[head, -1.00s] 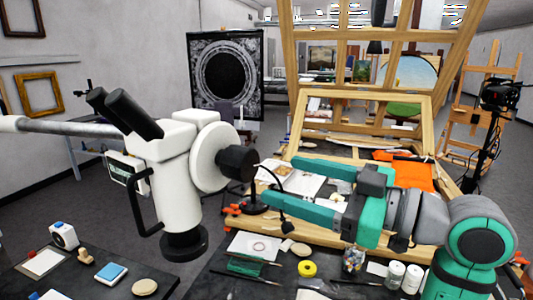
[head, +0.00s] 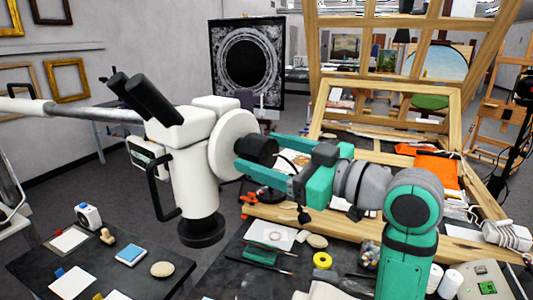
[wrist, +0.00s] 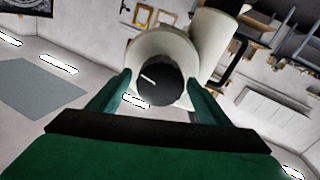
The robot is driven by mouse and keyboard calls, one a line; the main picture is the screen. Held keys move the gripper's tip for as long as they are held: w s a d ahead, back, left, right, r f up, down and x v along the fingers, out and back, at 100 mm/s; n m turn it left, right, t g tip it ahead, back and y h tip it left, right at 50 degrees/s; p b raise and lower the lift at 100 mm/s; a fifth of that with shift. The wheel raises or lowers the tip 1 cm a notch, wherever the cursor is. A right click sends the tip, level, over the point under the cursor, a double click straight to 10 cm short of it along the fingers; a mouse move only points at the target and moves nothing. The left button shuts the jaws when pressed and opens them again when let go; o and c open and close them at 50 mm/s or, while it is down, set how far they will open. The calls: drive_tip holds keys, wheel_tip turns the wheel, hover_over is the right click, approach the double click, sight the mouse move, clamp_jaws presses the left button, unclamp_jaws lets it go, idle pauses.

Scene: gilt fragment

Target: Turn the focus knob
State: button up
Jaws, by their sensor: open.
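The white microscope (head: 195,175) hangs on a grey boom arm at the left of the head view, with black eyepieces on top. Its black focus knob (head: 256,150) sticks out to the right from a white disc (head: 228,145). In the wrist view the knob (wrist: 160,84) has a white line on its face and sits between my fingers. My gripper (head: 262,160) is open, with one green finger on the far side of the knob and one on the near side. In the wrist view (wrist: 158,90) small gaps show beside the knob, and I cannot tell whether a finger touches it.
A dark table (head: 95,262) with small blocks and papers stands at lower left. A second worktop (head: 225,265) below my arm holds yellow tape (head: 322,260), jars and brushes. A wooden easel frame (head: 385,110) stands behind my arm.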

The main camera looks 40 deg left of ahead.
drive_tip(key=c, duration=1.1)
drive_tip(key=shift+o, duration=0.2)
drive_tip(key=shift+m, duration=2.9)
drive_tip(key=o, duration=1.1)
drive_tip(key=shift+c, duration=0.2)
